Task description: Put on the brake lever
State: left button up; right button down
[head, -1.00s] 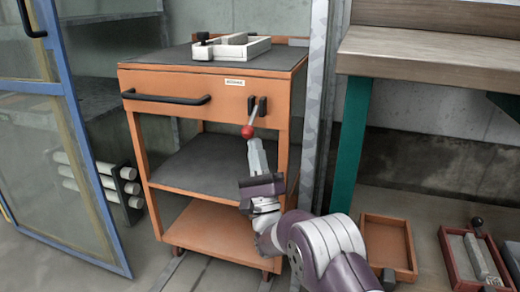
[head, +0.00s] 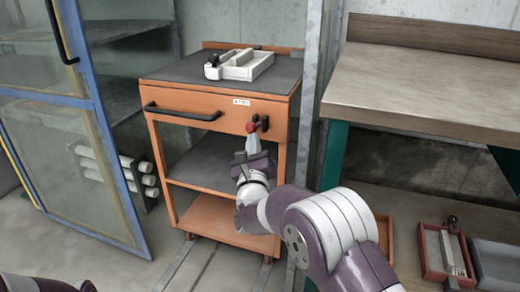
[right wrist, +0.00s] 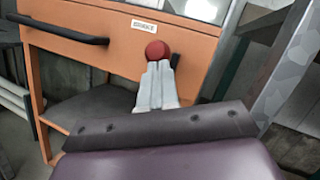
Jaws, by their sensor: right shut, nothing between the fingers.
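The brake lever is on the front of the orange cart (head: 222,106), near its right corner. Its red ball knob (head: 250,128) sits beside a dark bracket (head: 264,123). My right gripper (head: 253,140) is shut and empty, just below the knob. In the right wrist view, the red knob (right wrist: 157,50) shows right at the tips of the pale shut fingers of my right gripper (right wrist: 157,66). I cannot tell whether they touch it. The lever's rod is mostly hidden there. My left gripper is out of view.
A pale tray (head: 240,64) lies on the cart's top. A wooden bench (head: 430,75) stands at the right, with boxes such as a red one (head: 461,268) below. An open blue-framed glass door (head: 95,130) is at the left.

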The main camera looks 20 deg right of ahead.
notch_tip(320, 180, up, 2)
jog(key=shift+r+m+g+p, duration=0.1)
jog(key=shift+m+g+p, duration=0.4)
jog(key=shift+g, duration=0.4)
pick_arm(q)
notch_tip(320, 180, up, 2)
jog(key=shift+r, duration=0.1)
pick_arm(e)
jog(key=shift+w+d+r, duration=0.1)
jog(key=shift+w+r, duration=0.05)
jog(key=shift+r, duration=0.2)
